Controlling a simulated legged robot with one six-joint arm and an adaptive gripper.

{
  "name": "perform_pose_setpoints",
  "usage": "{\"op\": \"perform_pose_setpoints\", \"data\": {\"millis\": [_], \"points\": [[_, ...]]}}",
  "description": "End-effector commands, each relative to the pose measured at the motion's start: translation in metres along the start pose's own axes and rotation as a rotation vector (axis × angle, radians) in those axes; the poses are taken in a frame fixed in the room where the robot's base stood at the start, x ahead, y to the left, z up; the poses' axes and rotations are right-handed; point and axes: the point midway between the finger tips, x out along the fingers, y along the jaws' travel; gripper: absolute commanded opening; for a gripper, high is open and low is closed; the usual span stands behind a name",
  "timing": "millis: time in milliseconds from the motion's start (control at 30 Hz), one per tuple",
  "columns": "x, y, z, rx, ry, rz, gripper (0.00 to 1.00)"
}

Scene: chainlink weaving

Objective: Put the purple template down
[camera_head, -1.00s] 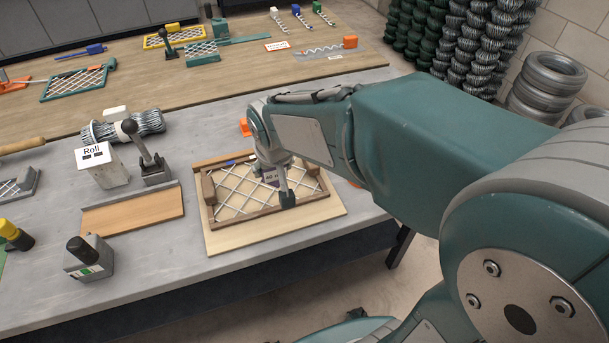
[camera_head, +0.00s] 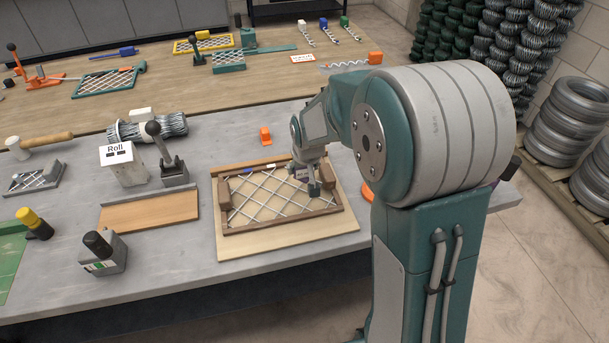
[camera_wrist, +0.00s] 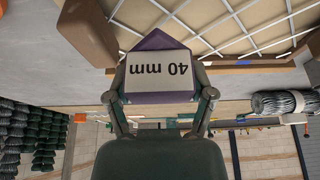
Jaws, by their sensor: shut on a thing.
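The purple template (camera_wrist: 158,84) carries a white "40 mm" label, upside down in the wrist view. My gripper (camera_wrist: 160,96) is shut on it, one finger at each side. In the head view my gripper (camera_head: 310,184) is over the right part of a wooden frame (camera_head: 285,225) strung with a white wire mesh (camera_head: 258,196). Only a small part of the template (camera_head: 302,173) shows there, mostly hidden by the gripper. In the wrist view its pointed end is near the mesh. I cannot tell whether it touches the mesh.
An orange clip (camera_head: 265,135) lies behind the frame. A white "Roll" box (camera_head: 122,163), a lever tool (camera_head: 168,158) and a wooden plate (camera_head: 150,211) stand to the left. Bare grey table (camera_head: 185,262) shows in front of the frame.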

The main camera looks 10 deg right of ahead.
Motion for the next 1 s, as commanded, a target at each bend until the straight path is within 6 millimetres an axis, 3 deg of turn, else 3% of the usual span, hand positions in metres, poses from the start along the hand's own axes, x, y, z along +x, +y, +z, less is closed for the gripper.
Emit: {"op": "perform_pose_setpoints", "data": {"millis": [200,400,733,767,800,1000], "points": [[0.016,0.006,-0.004,0.002,0.0,-0.003,0.23],[0.042,0.009,0.007,0.003,0.0,-0.006,0.23],[0.044,0.005,0.008,0.0,0.001,-0.003,0.23],[0.044,0.005,0.008,0.0,0.001,-0.003,0.83],[0.044,0.005,0.008,0.0,0.001,-0.003,1.0],[0.044,0.006,0.008,0.001,0.001,-0.003,1.0]]}}
